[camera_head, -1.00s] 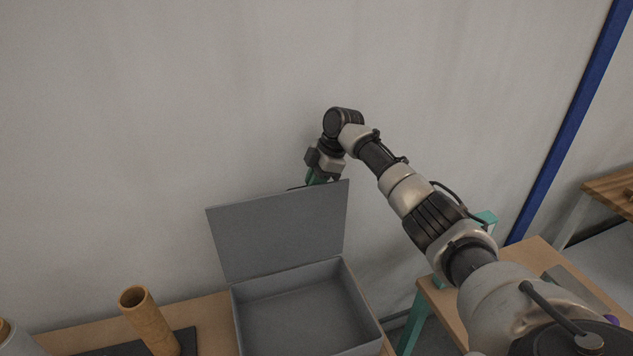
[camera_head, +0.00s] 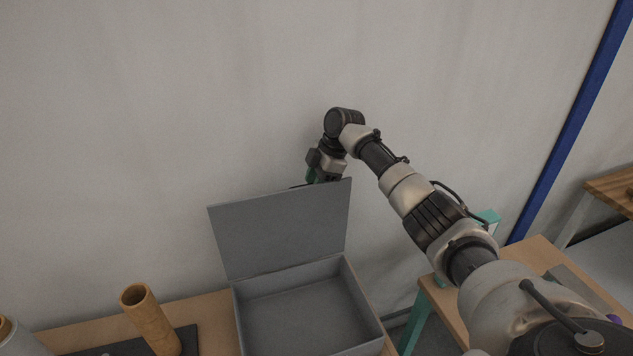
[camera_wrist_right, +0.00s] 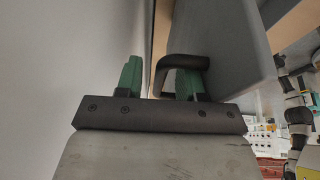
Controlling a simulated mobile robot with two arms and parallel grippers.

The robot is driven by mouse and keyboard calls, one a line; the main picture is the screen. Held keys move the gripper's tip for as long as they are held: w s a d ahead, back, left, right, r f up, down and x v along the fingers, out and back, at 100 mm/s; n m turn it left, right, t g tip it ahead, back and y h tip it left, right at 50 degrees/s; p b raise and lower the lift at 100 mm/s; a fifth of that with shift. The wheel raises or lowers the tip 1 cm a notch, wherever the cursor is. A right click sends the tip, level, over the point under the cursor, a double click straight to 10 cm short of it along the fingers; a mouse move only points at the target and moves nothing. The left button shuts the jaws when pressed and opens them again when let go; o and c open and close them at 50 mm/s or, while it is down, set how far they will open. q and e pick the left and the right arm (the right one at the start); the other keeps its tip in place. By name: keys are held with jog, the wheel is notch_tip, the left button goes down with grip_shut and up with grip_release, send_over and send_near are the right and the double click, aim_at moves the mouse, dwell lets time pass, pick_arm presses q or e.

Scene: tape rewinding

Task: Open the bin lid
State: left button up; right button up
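The grey bin (camera_head: 368,305) stands on the table with its inside visible and empty. Its flat grey lid (camera_head: 280,230) is raised, standing steeply up from the back edge. My right gripper (camera_head: 313,176) is behind the lid's top edge, its fingertips partly hidden by the lid. In the right wrist view, the two green fingers of this gripper (camera_wrist_right: 158,80) are apart. A dark looped handle (camera_wrist_right: 185,61) on the lid (camera_wrist_right: 222,60) passes around the right-hand finger, with one side of the loop between the fingers. My left gripper is not in view.
A brown cardboard tube (camera_head: 148,318) stands on a dark plate (camera_head: 188,342) left of the bin. A plain wall (camera_head: 150,130) rises close behind the table. A second wooden table (camera_head: 535,258) with a green frame is at the right, beneath my right arm.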

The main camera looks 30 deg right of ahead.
jog(key=b+v, duration=0.2)
jog(key=v, duration=0.8)
jog(key=shift+d+r+b, duration=0.15)
jog(key=shift+r+b, duration=0.2)
jog(key=shift+b, duration=0.05)
jog(key=shift+s, duration=0.1)
